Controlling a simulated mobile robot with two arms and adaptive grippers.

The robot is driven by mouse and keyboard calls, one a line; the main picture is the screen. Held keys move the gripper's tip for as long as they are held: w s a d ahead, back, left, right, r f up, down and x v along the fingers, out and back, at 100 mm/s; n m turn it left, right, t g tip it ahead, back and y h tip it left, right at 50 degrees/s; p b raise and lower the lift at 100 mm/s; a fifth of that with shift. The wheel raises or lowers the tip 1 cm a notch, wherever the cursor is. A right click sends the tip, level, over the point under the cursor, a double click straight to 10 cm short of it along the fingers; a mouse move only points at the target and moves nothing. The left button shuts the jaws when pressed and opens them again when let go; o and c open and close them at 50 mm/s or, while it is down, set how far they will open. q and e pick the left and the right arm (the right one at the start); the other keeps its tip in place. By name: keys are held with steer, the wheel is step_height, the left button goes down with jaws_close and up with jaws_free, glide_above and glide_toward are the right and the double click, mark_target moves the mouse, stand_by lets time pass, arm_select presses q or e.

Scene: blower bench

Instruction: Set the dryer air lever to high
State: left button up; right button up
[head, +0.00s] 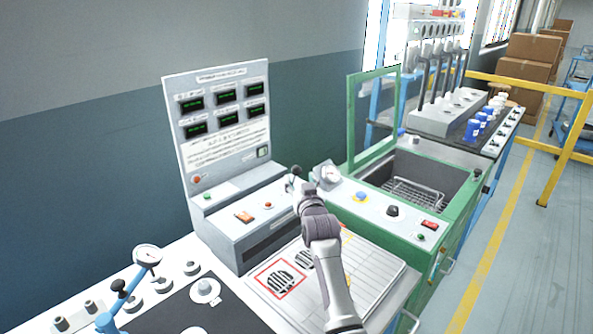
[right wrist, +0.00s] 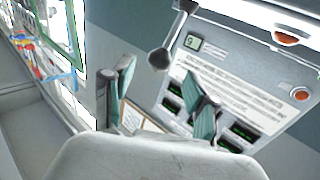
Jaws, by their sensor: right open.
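The air lever (head: 296,171) is a thin stem with a dark ball knob at the right end of the grey dryer console (head: 240,222). In the right wrist view the lever's ball knob (right wrist: 159,58) appears between the two fingertips, near their ends; I see no contact. My right gripper (head: 303,190) is at the lever in the head view, and its wrist hides the lever's base. In the right wrist view the gripper (right wrist: 160,72) is open, with teal pads apart and nothing held. The lever's scale markings are not readable. My left gripper is not in view.
A tall display panel (head: 225,125) with several dark screens rises behind the console. A green-framed basin (head: 440,170) with a raised lid frame stands to the right. A dial gauge (head: 147,257) stands at the lower left. A vented plate (head: 372,285) lies below my right arm.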

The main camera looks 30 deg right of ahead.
mark_target(298, 173)
steer(key=x, duration=0.4)
steer(key=shift+r, duration=0.1)
steer(key=shift+x, duration=0.8)
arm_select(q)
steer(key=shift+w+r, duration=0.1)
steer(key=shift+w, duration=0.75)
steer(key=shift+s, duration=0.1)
arm_select(e)
steer(key=shift+c, duration=0.5)
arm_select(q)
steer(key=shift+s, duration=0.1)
arm_select(e)
jaws_close()
